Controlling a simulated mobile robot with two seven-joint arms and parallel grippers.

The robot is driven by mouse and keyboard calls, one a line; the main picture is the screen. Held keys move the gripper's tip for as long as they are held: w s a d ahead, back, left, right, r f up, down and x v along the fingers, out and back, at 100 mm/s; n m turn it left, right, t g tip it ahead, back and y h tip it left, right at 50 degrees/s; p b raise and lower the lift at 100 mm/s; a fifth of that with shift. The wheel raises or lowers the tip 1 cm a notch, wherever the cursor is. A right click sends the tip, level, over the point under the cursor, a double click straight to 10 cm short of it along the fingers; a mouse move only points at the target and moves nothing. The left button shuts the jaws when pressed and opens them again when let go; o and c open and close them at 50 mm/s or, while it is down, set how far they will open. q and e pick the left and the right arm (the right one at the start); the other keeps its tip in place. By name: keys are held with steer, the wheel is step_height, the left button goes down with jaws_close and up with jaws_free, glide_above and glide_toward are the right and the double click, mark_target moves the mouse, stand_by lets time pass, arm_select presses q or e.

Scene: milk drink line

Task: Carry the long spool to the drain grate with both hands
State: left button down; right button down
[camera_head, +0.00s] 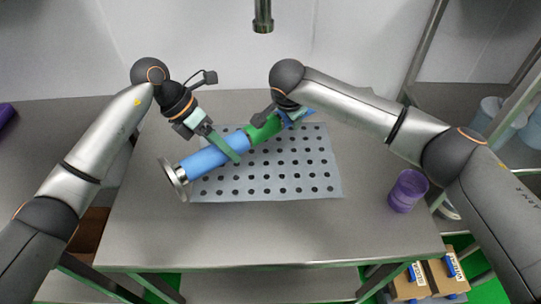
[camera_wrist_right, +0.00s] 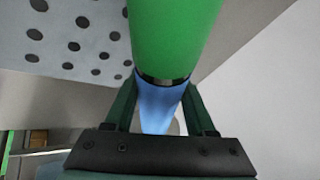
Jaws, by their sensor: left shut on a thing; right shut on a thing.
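The long spool is a tube with blue (camera_head: 204,160) and green sections and a metal flange at its lower left end. It lies diagonally in the head view, over the upper left part of the drain grate (camera_head: 300,188), a grey plate with round holes. I cannot tell whether it touches the grate. My left gripper (camera_head: 226,147) is shut on the blue part. My right gripper (camera_head: 281,115) is shut on the spool near its far end, partly hidden by its wrist. In the right wrist view the fingers (camera_wrist_right: 160,108) straddle the blue part beside the green section (camera_wrist_right: 175,38).
A purple cup-like part (camera_head: 408,190) stands on the steel table (camera_head: 270,236) at the right. A tap (camera_head: 263,16) hangs above the back. Cardboard boxes (camera_head: 425,280) are below at the lower right. The table front is clear.

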arm_select(q)
steer(key=shift+w+d+r, duration=0.1)
steer(key=shift+d, duration=0.35)
arm_select(e)
steer(key=shift+w+d+r, duration=0.1)
steer(key=shift+d+r, duration=0.05)
steer(key=shift+d, duration=0.3)
arm_select(q)
steer(key=shift+f, duration=0.2)
arm_select(e)
steer(key=shift+f, duration=0.2)
